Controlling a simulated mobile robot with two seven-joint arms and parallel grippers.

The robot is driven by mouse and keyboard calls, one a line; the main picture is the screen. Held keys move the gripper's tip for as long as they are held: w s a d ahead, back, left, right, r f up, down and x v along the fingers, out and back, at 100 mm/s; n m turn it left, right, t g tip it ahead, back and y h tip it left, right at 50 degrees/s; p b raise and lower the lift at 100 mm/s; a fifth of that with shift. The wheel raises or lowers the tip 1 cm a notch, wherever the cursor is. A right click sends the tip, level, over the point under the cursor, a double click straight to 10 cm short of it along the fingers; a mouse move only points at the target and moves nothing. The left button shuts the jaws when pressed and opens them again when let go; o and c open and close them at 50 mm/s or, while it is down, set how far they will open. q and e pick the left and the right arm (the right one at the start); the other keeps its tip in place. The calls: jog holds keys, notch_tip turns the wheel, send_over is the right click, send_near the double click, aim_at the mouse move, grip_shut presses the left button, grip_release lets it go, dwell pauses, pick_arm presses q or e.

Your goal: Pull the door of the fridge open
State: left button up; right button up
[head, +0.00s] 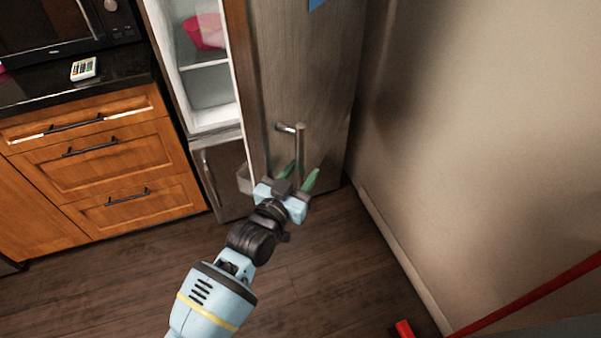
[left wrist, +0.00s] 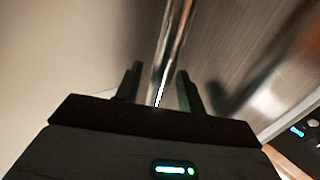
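The fridge door (head: 303,75) is grey metal and stands swung open to the right, towards the wall. The fridge interior (head: 208,90) shows white shelves to its left. The door's bar handle (head: 300,146) is at the lower part of its face. My left gripper (head: 297,173) is at the lower end of the handle, its green fingers apart. In the left wrist view, the gripper (left wrist: 158,88) is open, with the shiny handle bar (left wrist: 176,45) running between the fingers. I cannot tell whether they touch it. My right gripper is not in view.
A wall (head: 470,120) stands close to the right of the door. A lower fridge compartment (head: 223,175) is shut. Wooden drawers (head: 110,165) stand at left under a dark counter with a microwave (head: 60,25). A pink bowl (head: 207,32) sits inside the fridge.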

pick_arm(q)
jog(key=v, duration=0.7)
jog(key=shift+s+a, duration=0.25)
jog(key=shift+s, duration=0.05)
